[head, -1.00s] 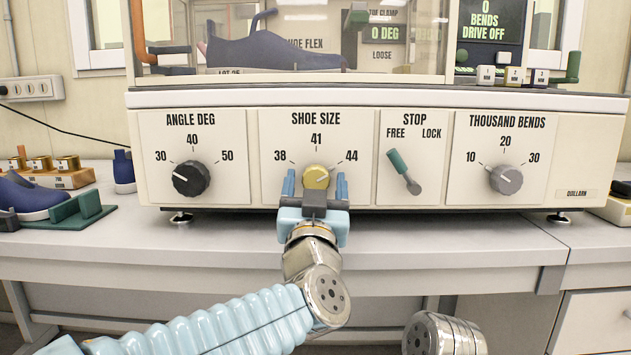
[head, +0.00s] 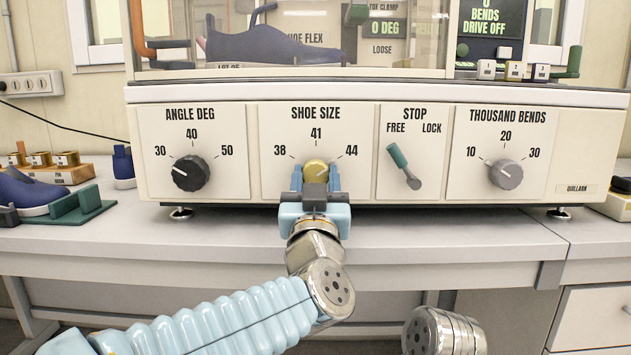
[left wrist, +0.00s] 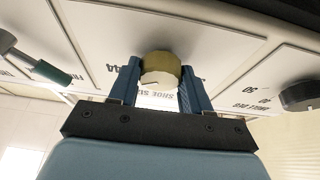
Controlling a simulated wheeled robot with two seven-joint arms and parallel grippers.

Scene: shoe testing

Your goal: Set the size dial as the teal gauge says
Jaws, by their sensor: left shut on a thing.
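The yellow size dial (head: 316,168) sits on the SHOE SIZE panel (head: 275,185) of the machine, under the marks 38, 41 and 44. My left gripper (head: 316,180) comes from below and front, with its blue fingers shut on the dial's two sides. In the left wrist view the dial (left wrist: 161,68) shows between the fingertips (left wrist: 160,85). The dial's pointer line is too small and partly covered to read surely. No gauge that I can surely call teal shows; a dark green stand (head: 88,200) is at the far left. My right gripper is not in view.
The black ANGLE DEG dial (head: 191,173) is left of the size dial. The green STOP lever (head: 398,156) and grey THOUSAND BENDS dial (head: 506,174) are to the right. A blue shoe (head: 30,192) lies at left. The bench front (head: 440,240) is clear.

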